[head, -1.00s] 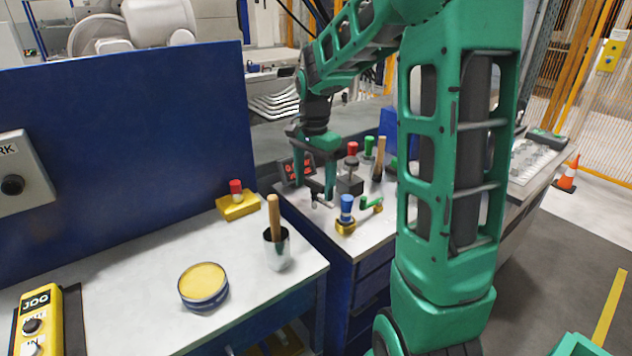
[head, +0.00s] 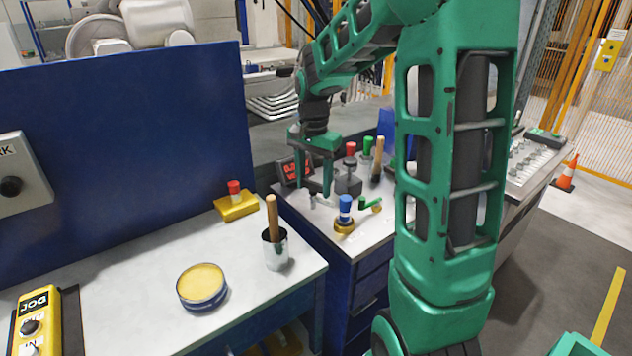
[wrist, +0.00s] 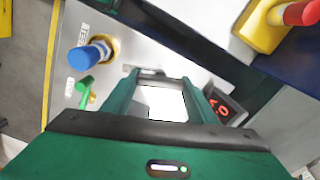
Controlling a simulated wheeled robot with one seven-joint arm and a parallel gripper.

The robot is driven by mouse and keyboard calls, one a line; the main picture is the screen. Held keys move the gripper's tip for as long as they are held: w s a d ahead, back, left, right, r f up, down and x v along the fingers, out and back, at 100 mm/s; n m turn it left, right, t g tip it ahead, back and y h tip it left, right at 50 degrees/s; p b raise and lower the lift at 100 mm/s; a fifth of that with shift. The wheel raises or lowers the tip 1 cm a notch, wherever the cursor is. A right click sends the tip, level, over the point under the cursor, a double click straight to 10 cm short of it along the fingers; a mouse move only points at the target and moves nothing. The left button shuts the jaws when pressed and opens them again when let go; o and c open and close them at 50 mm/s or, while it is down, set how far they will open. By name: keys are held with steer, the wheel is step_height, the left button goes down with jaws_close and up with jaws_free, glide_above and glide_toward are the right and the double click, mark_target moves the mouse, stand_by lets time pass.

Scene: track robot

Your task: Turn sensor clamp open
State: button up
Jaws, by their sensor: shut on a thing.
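My gripper (head: 318,194) points down over the grey-topped bench behind the near table. Its fingers are shut on a small silver handle (head: 324,201) low over the bench top, which looks like the sensor clamp's lever. In the wrist view, my gripper (wrist: 160,80) frames a bright panel, with a silver bar (wrist: 150,72) at its tips. The fingers hide part of the handle, and I cannot tell how far it is turned.
A blue-capped brass fitting (head: 345,215) and a green lever valve (head: 369,203) stand close to the right. A grey block (head: 347,182) and a red-digit display (head: 290,171) are near. A metal cup (head: 276,252) and a yellow-topped tin (head: 202,286) stand on the near table.

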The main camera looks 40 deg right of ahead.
steer(key=n, duration=0.4)
steer(key=shift+a, duration=0.4)
steer(key=n, duration=0.3)
steer(key=shift+n, duration=0.3)
steer(key=n, duration=0.4)
steer(key=shift+f+n, duration=0.1)
steer(key=shift+n, duration=1.2)
steer(key=o, duration=1)
steer(key=shift+d, duration=0.1)
steer(key=shift+o, duration=0.2)
steer(key=shift+d, duration=0.1)
